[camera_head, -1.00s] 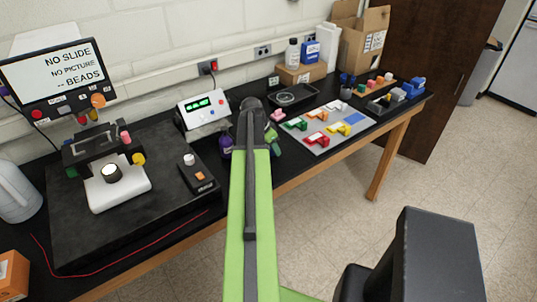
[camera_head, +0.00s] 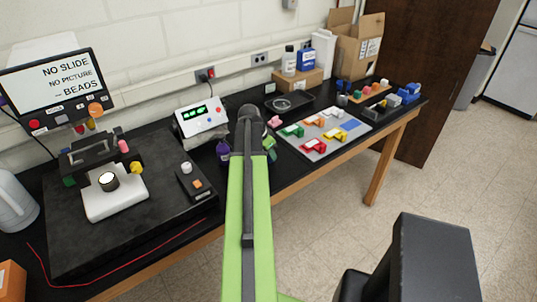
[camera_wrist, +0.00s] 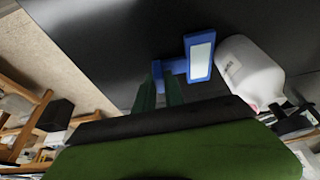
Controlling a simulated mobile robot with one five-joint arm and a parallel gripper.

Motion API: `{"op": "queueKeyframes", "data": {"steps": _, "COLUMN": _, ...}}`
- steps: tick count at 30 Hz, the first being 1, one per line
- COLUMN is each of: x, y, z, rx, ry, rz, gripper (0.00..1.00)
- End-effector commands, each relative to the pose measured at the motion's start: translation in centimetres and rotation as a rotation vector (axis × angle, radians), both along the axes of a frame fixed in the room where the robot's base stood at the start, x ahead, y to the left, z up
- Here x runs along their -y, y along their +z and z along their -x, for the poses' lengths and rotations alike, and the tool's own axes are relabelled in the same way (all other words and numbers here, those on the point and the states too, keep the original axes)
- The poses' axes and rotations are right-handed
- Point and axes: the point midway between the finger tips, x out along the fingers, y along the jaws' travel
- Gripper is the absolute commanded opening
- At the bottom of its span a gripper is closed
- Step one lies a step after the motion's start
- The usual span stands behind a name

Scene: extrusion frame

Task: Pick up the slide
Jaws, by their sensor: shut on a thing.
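In the wrist view, my gripper (camera_wrist: 163,84) has its green fingers shut on the blue handle of a slide (camera_wrist: 201,56). The slide is a small blue frame with a pale face, and it sticks out to the right of the fingertips. Black surface lies behind it; I cannot tell whether it touches that surface. In the head view, my green arm reaches to the bench, and the held slide is hidden or cannot be made out.
A white bottle (camera_wrist: 247,72) is close beside the slide. A grey tray (camera_head: 300,147) holds several coloured pieces and a flat blue patch (camera_head: 350,124). A microscope (camera_head: 115,199), a display box (camera_head: 201,121) and a screen reading "NO SLIDE" (camera_head: 66,78) stand to the left.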

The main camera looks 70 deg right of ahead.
Motion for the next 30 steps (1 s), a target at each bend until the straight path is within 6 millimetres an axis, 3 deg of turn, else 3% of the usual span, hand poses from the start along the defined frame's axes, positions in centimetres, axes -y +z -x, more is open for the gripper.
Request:
{"op": "queueKeyframes", "data": {"steps": 5, "x": -1.8, "y": 2.6, "z": 2.5, "rx": 0.000, "ry": -0.003, "rz": 0.000, "gripper": 0.00}}
{"op": "queueKeyframes", "data": {"steps": 9, "x": -4.1, "y": 4.8, "z": 5.8, "rx": 0.000, "ry": -0.003, "rz": 0.001, "gripper": 0.00}}
{"op": "queueKeyframes", "data": {"steps": 16, "x": -6.6, "y": 7.1, "z": 10.0, "rx": 0.000, "ry": -0.002, "rz": 0.000, "gripper": 0.00}}
{"op": "queueKeyframes", "data": {"steps": 26, "x": -7.3, "y": 7.6, "z": 11.4, "rx": 0.003, "ry": -0.011, "rz": 0.001, "gripper": 0.00}}
{"op": "queueKeyframes", "data": {"steps": 30, "x": -4.8, "y": 7.5, "z": 10.6, "rx": 0.006, "ry": -0.060, "rz": 0.000, "gripper": 0.00}}
